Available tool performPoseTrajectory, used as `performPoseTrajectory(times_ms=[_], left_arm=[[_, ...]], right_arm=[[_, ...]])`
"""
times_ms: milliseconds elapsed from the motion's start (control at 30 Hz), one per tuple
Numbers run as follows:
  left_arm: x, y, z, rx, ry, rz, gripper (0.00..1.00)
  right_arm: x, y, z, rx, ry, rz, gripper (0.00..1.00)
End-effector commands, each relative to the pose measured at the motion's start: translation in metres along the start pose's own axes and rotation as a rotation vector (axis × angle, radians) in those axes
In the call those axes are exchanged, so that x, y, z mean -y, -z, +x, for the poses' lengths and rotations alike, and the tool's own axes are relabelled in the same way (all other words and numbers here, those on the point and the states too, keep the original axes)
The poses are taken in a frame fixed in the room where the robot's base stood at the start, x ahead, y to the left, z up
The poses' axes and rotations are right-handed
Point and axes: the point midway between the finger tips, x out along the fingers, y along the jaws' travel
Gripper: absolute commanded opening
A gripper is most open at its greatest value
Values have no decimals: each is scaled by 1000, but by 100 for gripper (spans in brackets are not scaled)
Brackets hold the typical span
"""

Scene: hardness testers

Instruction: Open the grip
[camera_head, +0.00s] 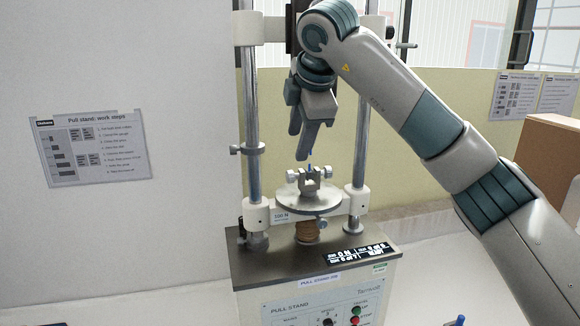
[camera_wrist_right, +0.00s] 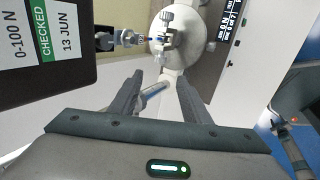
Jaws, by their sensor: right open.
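The pull stand (camera_head: 315,270) stands on the bench. Its lower metal grip (camera_head: 312,184) sits on a round plate (camera_head: 290,208), with a small side knob (camera_head: 292,175) at the left. A thin blue piece (camera_head: 309,165) rises from the grip. My right gripper (camera_head: 302,150) hangs just above the grip, fingers down, apart from it. In the right wrist view the gripper (camera_wrist_right: 157,92) is open, with nothing between its fingers. The grip (camera_wrist_right: 167,38) and its knob (camera_wrist_right: 167,17) lie ahead of them. Whether the grip's jaws are closed on the blue piece is hard to tell.
Two steel columns (camera_head: 251,120) flank the grip. A labelled gauge (camera_wrist_right: 45,60) is close at the left in the wrist view. The stand's front has a display (camera_head: 362,253) and buttons (camera_head: 356,310). A work-steps sheet (camera_head: 92,147) hangs on the left wall. Bench space left of the stand is clear.

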Motion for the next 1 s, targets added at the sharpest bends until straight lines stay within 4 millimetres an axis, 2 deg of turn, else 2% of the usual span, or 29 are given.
performPoseTrajectory(times_ms=[33,600,800,1000], left_arm=[[0,1,-9,0,0,0,47],[0,6,-62,-1,-1,0,47],[1,7,-70,-1,-1,-1,47],[1,7,-70,-1,0,-1,47]], right_arm=[[-2,0,6,-2,3,0,43],[-1,1,105,-1,3,0,43],[-1,1,124,-1,1,0,43],[0,1,130,-1,0,-1,43]])
